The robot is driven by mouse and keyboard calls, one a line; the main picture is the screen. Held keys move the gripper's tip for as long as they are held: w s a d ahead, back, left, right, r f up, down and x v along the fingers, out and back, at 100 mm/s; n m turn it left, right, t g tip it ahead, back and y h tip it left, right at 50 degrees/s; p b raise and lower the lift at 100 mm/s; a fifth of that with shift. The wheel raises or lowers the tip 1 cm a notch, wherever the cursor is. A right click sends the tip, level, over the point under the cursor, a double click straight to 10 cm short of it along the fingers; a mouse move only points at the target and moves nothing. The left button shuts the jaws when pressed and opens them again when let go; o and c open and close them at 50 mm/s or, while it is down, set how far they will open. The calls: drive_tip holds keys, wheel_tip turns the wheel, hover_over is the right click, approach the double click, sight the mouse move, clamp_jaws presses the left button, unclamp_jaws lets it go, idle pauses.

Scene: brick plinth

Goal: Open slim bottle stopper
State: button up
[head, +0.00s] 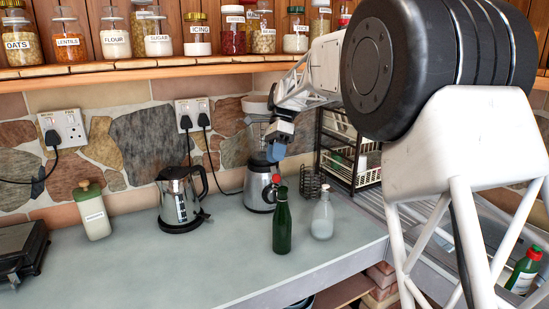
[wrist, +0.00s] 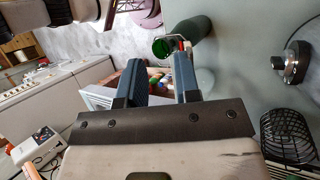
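The slim green bottle (head: 282,226) stands upright on the grey worktop near its front edge. Red and white stopper parts (wrist: 181,43) lie beside the neck; whether the stopper is seated is unclear. My gripper (head: 276,150) is above the bottle, pointing down. In the wrist view my gripper (wrist: 159,70) has its blue fingers apart, with nothing held between them.
A kettle (head: 181,200), a blender (head: 260,187) and a wire holder (head: 311,184) stand behind. A dish rack (head: 345,150) is at the right.

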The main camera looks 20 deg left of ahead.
drive_tip(key=s+d+r, duration=0.1)
drive_tip(key=s+d, duration=0.6)
drive_tip(key=s, duration=0.5)
drive_tip(key=shift+s+r, duration=0.15)
drive_tip(key=shift+s, duration=0.05)
drive_tip(key=shift+d, duration=0.1)
idle(0.4)
drive_tip(key=s+d+n+t, duration=0.1)
drive_tip(key=s+d+t, duration=0.1)
drive_tip(key=s+d, duration=0.35)
drive_tip(key=s+d+n+t+y, duration=0.1)
drive_tip(key=s+d+n, duration=0.15)
drive_tip(key=d, duration=0.65)
drive_tip(key=s+d+n+t, duration=0.1)
drive_tip(key=s+d+t, duration=0.1)
drive_tip(key=s+d, duration=0.35)
drive_tip(key=s+d+f+n+t, duration=0.2)
drive_tip(key=s+d+f, duration=0.2)
drive_tip(key=s+d, duration=0.4)
drive_tip(key=s+d+f+n+t+h, duration=0.1)
drive_tip(key=s+d+f+n+t, duration=0.1)
drive_tip(key=s+d+f, duration=0.3)
drive_tip(key=s+d+n, duration=0.1)
drive_tip(key=s+d, duration=0.2)
drive_tip(key=s, duration=0.1)
drive_tip(key=shift+s+d+f+t, duration=0.15)
drive_tip(key=shift+d+f+t, duration=0.05)
drive_tip(key=shift+f+t, duration=0.1)
